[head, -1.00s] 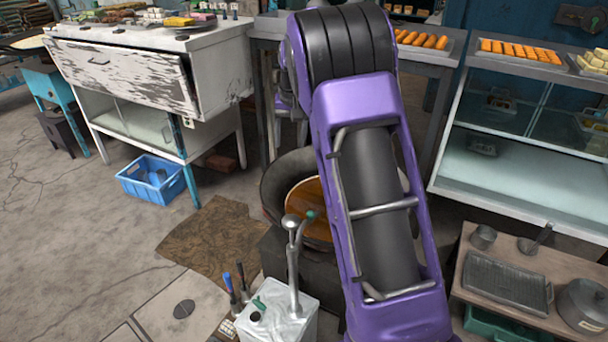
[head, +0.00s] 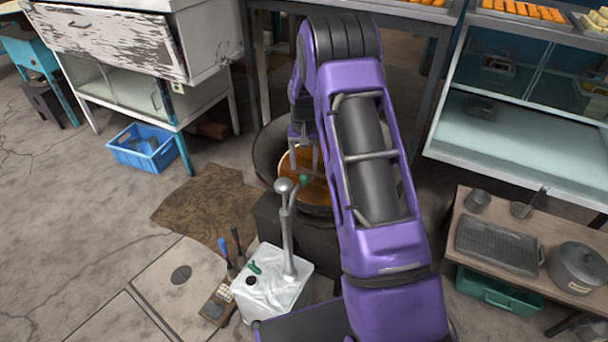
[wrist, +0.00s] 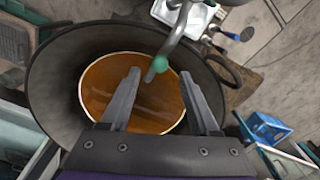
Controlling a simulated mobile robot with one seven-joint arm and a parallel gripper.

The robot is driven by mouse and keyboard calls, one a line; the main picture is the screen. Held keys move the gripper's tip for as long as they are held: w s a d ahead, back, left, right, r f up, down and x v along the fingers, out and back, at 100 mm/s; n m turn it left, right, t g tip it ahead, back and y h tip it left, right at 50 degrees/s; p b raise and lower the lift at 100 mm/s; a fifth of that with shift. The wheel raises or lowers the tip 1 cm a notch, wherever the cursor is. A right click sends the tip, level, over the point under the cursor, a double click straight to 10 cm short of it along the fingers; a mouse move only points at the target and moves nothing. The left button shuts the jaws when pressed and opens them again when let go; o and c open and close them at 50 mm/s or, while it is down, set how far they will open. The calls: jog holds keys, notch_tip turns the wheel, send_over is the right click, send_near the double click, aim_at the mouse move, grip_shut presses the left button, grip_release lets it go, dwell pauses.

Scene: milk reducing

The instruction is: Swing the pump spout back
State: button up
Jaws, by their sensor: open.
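The pump (head: 286,225) is a grey metal post with a round knob on top, standing on a white box (head: 272,290). Its spout (head: 301,182) has a green tip and points over the wok of orange-brown liquid. In the wrist view the spout's green tip (wrist: 160,64) shows just beyond and between my two fingers. My gripper (wrist: 165,85) is open, with its fingers apart and nothing between them that I can tell is touched. In the head view my gripper (head: 303,155) hangs above the wok, close to the spout.
The dark wok (wrist: 62,75) sits on a dark stove (head: 300,235). Tools with blue handles (head: 230,255) stand left of the white box. A low table with pots (head: 520,245) is at right. A blue crate (head: 143,148) stands on the floor at left.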

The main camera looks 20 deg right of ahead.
aim_at(304, 175)
jog(key=shift+f, duration=2.25)
jog(key=shift+c, duration=0.2)
grip_shut()
